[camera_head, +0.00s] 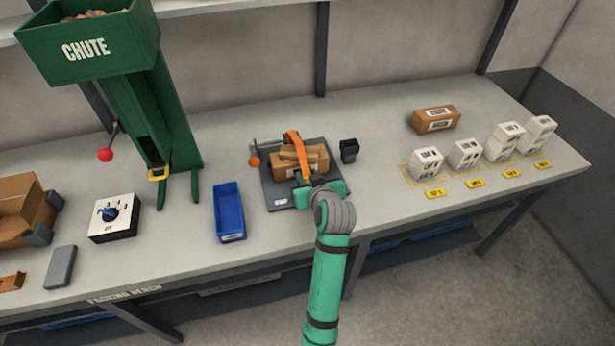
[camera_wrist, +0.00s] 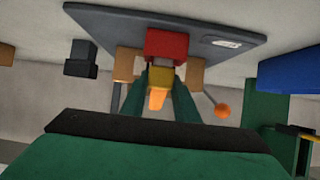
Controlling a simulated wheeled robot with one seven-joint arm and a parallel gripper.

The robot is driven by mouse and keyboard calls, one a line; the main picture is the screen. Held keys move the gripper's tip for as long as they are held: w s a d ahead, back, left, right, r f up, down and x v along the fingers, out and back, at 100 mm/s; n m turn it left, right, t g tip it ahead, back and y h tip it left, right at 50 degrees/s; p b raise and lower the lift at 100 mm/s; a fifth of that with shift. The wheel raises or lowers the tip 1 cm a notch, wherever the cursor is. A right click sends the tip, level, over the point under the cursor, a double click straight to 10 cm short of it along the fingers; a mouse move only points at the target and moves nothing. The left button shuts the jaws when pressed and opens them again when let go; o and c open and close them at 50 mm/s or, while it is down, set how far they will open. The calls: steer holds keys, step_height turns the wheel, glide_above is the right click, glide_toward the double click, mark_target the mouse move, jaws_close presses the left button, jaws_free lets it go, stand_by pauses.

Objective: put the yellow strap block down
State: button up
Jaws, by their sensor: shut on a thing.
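My gripper (camera_wrist: 160,84) is shut on the yellow strap block (camera_wrist: 160,77), with a green finger on each side of it. An orange strap (camera_head: 296,148) arches over a brown carton (camera_head: 284,169) on the dark strapping plate (camera_head: 277,195); its orange end shows beside the block in the wrist view. A red block (camera_wrist: 166,43) lies just beyond the yellow block in that view. In the head view my gripper is at the carton's front side, and my wrist hides most of it. I cannot tell whether the yellow block touches the plate.
An orange-knobbed lever (camera_head: 254,160) stands at the plate's left and a small black cup (camera_head: 349,150) at its right. A blue bin (camera_head: 229,212) is left of the plate. White boxes (camera_head: 465,153) and a brown box (camera_head: 434,119) stand right. Bench between is clear.

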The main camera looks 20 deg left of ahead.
steer(key=o, duration=1.1)
steer(key=shift+w+f, duration=0.1)
steer(key=shift+w, duration=0.05)
steer(key=shift+c, duration=0.2)
steer(key=shift+s, duration=0.2)
